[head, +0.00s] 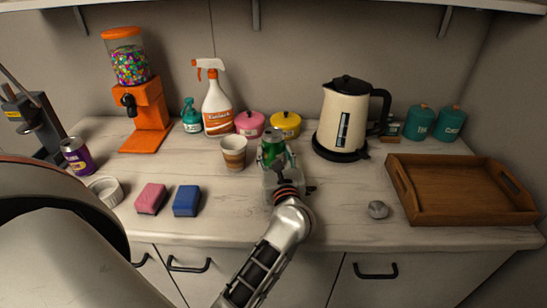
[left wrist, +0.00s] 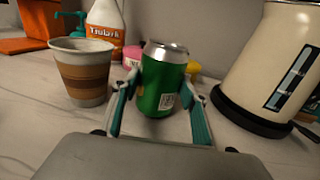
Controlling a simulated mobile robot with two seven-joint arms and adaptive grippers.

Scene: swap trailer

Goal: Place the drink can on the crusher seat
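A green drink can (head: 272,146) with a silver top stands on the counter in front of the yellow pot. In the left wrist view the green can (left wrist: 164,88) is between the two teal fingers of my left gripper (left wrist: 164,90). The fingers are very close to its sides; I cannot tell whether they press on it. A purple drink can (head: 76,156) stands at the left. The dark crusher (head: 35,118) with its long lever is at the far left; its lower part and seat are largely hidden. My right gripper is not in view.
A striped paper cup (head: 234,153) stands close left of the green can. The cream kettle (head: 345,118) stands to its right. Pink (head: 151,198) and blue (head: 186,201) sponges and a white ring-shaped dish (head: 106,191) lie at front left. A wooden tray (head: 461,218) is at right.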

